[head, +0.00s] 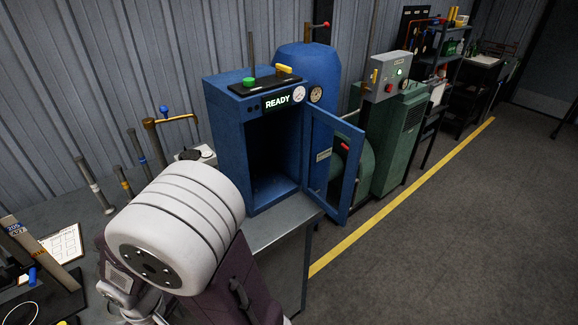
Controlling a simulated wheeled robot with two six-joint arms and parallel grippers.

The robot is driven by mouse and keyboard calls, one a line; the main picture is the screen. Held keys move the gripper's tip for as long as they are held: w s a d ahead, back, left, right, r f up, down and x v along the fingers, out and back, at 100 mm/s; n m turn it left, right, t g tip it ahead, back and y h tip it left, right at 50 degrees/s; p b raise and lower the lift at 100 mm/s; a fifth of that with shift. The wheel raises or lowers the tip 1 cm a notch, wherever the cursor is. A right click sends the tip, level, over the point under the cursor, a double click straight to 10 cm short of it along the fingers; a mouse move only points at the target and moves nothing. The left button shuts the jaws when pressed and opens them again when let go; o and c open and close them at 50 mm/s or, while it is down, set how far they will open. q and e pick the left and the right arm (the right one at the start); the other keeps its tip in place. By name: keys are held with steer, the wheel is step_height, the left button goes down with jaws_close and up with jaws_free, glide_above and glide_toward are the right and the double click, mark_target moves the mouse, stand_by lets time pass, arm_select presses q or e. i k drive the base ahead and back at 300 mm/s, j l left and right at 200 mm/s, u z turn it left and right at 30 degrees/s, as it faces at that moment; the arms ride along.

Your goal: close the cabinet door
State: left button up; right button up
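The blue cabinet (226,150) stands on a grey metal bench and has a lit READY display above its opening. Its door (354,172) is hinged on the right side of the opening and stands wide open, swung outward to the right. The door has a blue frame around a see-through pane, with a small red piece showing near its middle. The dark inside of the cabinet shows no contents that I can make out. A white and purple arm part of mine fills the lower left in front of the bench. Neither gripper is in view.
The bench (272,228) ends just below the cabinet. A blue tank (312,62) and green machine (401,140) stand behind the door. Pipes and a clipboard (62,243) are at left. The floor right of the yellow line (400,197) is clear.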

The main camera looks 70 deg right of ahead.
mark_target(356, 136)
steer(key=k+l+z, duration=0.1)
steer(key=z, duration=0.35)
steer(key=l+z, duration=0.1)
steer(key=z, duration=0.35)
steer(key=k+l+z, duration=0.1)
steer(key=z, duration=0.35)
steer(key=l+z, duration=0.2)
steer(key=z, duration=0.2)
steer(key=l+z, duration=0.15)
steer(key=z, duration=0.3)
steer(key=l+z, duration=0.15)
steer(key=z, duration=0.3)
steer(key=i+l+z, duration=0.25)
steer(key=i+l, duration=0.25)
steer(key=l, duration=0.15)
steer(key=i+l+u, duration=0.1)
steer(key=u, duration=0.35)
steer(key=i+l+u, duration=0.2)
steer(key=u, duration=0.25)
steer(key=i+l+u, duration=0.25)
steer(key=u, duration=0.25)
steer(key=i+l+u, duration=0.1)
steer(key=l+u, duration=0.2)
steer(key=u, duration=0.15)
steer(key=l+u, duration=0.3)
steer(key=u, duration=0.15)
steer(key=j, duration=0.4)
steer(key=k+u, duration=0.05)
